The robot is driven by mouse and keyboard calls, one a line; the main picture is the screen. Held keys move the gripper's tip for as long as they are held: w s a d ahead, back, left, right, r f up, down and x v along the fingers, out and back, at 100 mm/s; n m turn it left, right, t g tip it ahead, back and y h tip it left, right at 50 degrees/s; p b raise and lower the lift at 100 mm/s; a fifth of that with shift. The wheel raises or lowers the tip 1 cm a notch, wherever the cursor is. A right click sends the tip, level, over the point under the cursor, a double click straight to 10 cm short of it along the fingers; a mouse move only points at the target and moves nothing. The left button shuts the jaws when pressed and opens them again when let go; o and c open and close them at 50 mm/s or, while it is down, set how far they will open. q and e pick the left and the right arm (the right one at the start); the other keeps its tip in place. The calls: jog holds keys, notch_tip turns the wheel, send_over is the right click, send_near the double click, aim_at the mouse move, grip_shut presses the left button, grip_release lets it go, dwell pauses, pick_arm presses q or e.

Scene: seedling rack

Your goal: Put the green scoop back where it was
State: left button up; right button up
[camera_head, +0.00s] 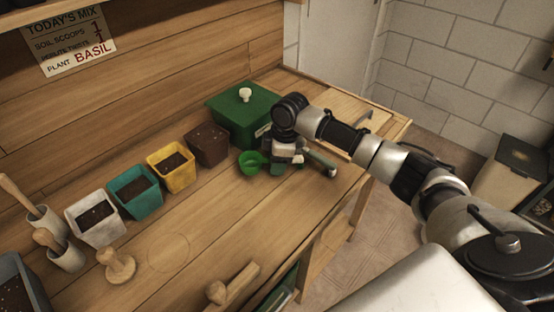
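The green scoop (250,163) is on the right part of the wooden bench, in front of the green lidded box (238,123). Its round bowl faces up and its handle side runs to the right, under my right gripper (279,166). My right gripper points down at the scoop and hides most of the handle. The fingertips are too small and covered to tell whether they are shut on it, or whether the scoop is touching the bench. My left gripper is out of view.
Brown (208,146), yellow (170,167), teal (135,192) and white (95,220) pots stand in a row to the left. A wooden stamp (117,265) and a wooden tool (232,284) lie nearer the front. A faint circle marks bare bench between them.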

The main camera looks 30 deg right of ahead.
jog(key=shift+r, duration=0.15)
notch_tip(320, 180, up, 12)
jog(key=d, duration=0.2)
jog(key=shift+s, duration=0.45)
